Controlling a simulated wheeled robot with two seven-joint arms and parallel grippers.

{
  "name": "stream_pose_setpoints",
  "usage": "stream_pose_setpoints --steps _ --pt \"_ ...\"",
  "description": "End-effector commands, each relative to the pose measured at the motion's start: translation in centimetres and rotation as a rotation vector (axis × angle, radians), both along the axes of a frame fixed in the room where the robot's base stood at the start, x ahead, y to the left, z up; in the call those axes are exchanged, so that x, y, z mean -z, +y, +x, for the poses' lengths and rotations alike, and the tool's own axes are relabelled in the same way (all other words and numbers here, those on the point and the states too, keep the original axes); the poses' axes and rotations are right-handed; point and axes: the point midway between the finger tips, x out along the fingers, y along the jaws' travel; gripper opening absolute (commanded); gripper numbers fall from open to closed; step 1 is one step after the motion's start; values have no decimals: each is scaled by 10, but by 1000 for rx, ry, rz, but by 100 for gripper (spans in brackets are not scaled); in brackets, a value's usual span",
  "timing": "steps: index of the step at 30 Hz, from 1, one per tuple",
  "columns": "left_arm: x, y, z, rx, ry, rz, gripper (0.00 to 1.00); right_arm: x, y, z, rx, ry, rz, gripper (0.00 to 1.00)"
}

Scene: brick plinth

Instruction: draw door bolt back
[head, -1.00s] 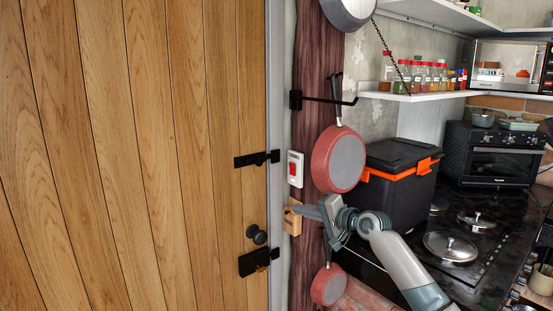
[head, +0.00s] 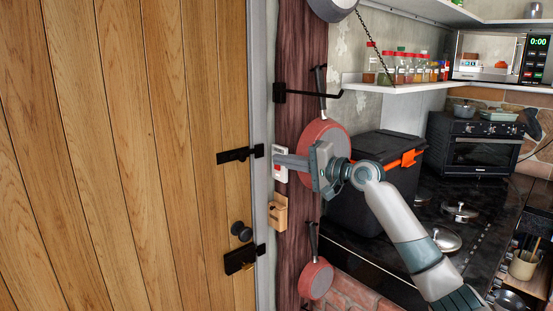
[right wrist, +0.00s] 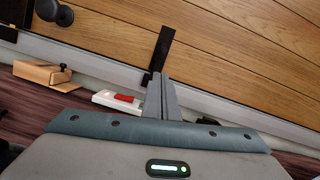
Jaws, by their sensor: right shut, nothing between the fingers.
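The door bolt (head: 236,155) is a black bar fitting mounted level on the wooden door (head: 130,180), reaching its right edge at the frame. In the right wrist view the bolt (right wrist: 161,46) lies just beyond my fingertips. My right gripper (head: 275,160) is shut and empty, its fingers pointing left at about the bolt's height. In the right wrist view the closed fingers (right wrist: 160,77) end close to the bolt's near end; whether they touch I cannot tell. My left gripper is not in view.
A black knob (head: 241,231) and a lower black latch (head: 238,261) sit below on the door. A white switch with a red rocker (right wrist: 122,97) and a wooden box (head: 278,213) are on the wall beside it. Hanging pans (head: 316,279) and a black bin (head: 357,208) are near my arm.

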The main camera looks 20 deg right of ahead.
Motion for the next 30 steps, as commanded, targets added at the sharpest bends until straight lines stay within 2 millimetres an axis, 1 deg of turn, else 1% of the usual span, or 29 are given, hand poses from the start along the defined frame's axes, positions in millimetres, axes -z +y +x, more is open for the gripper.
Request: stream_pose_setpoints --steps 5,12,18,24,30 --pt "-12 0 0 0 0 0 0 -3 12 17 0 -1 2 0" --pt "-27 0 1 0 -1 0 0 -2 33 48 -1 0 2 0" --pt "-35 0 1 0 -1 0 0 1 45 68 0 0 1 0" --pt "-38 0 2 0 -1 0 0 4 50 75 1 -1 -1 0" --pt "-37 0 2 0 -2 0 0 4 51 75 1 -1 -1 0"
